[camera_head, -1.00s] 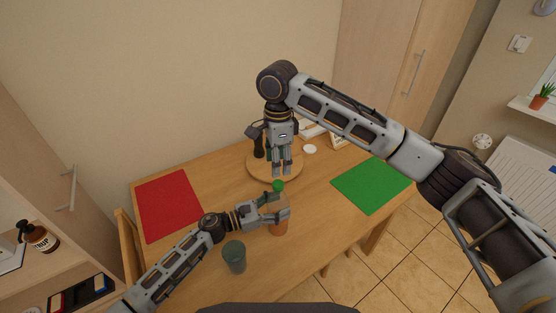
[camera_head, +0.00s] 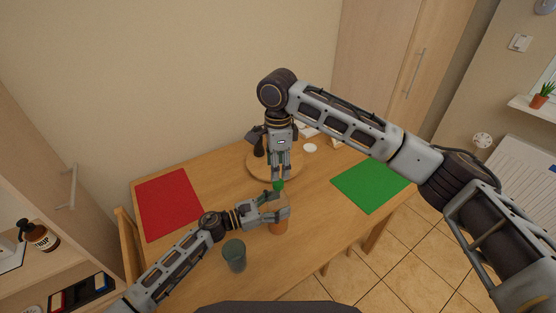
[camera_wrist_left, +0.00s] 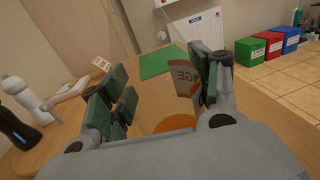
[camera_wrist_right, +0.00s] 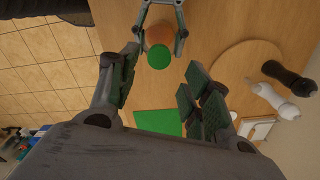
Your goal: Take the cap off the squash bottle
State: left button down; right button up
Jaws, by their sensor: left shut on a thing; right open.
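The squash bottle (camera_head: 279,226) stands on the table, an orange bottle with a green cap (camera_head: 278,185). In the left wrist view its orange body (camera_wrist_left: 176,123) and part of its label show between my left fingers. My left gripper (camera_head: 281,208) is shut on the bottle's body from the left. My right gripper (camera_head: 279,178) points down, its fingertips right over or around the cap in the head view. In the right wrist view my right gripper (camera_wrist_right: 155,85) is open, and the cap (camera_wrist_right: 159,56) shows just beyond its fingers. I cannot tell whether they touch it.
A dark green cup (camera_head: 234,256) stands left of the bottle, near my left forearm. A round wooden board (camera_head: 262,168) with dark and white bottles (camera_wrist_right: 280,98) stands behind. A red mat (camera_head: 168,204) lies left and a green mat (camera_head: 371,184) right.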

aim_at(278, 182)
jog(key=shift+f, duration=2.95)
jog(key=c, duration=1.1)
jog(key=shift+n, duration=0.3)
